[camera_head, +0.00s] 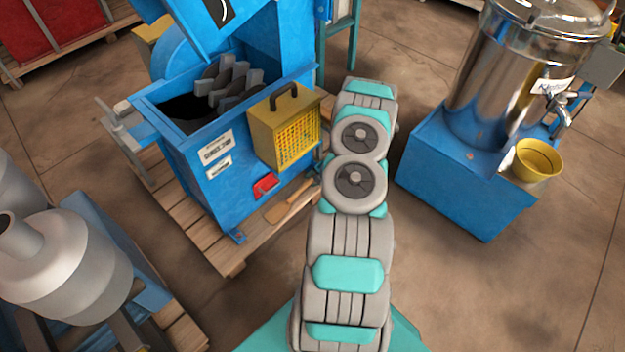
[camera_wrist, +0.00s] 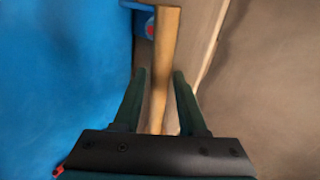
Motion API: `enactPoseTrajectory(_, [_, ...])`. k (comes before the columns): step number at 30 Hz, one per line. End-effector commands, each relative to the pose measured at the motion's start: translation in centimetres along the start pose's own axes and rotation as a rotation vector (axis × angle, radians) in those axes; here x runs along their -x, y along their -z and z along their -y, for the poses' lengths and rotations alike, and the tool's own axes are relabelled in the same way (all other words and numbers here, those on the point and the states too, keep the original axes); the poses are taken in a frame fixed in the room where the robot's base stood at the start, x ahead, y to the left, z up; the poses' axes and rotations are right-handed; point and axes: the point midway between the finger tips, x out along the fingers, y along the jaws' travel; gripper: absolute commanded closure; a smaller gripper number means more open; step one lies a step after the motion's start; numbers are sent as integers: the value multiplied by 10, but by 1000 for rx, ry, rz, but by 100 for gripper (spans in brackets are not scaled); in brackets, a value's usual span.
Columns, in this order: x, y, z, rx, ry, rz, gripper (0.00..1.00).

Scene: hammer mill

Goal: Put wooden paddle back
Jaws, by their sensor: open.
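The wooden paddle (camera_head: 288,204) lies on the pallet at the foot of the blue hammer mill (camera_head: 208,190). Its far end is partly hidden behind my arm in the head view. In the wrist view the paddle (camera_wrist: 164,45) runs lengthwise between the two fingers of my gripper (camera_wrist: 160,74). The gripper is open, with a finger on each side of the paddle and visible gaps. I cannot tell how far the fingertips are above or below it.
A yellow perforated box (camera_head: 285,132) is mounted on the mill's front, above a red part (camera_head: 265,186). The pallet (camera_head: 232,256) sticks out below the mill. A steel tank (camera_head: 515,75) on a blue stand is at the right. Open floor (camera_head: 480,285) lies front right.

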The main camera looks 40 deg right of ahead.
Motion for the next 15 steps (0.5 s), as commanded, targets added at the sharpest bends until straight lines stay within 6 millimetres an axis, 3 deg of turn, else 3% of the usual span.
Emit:
enactPoseTrajectory(8, [24,0,0,-3,-1,1,59])
enactPoseTrajectory(15, [62,-1,0,-1,-1,2,59])
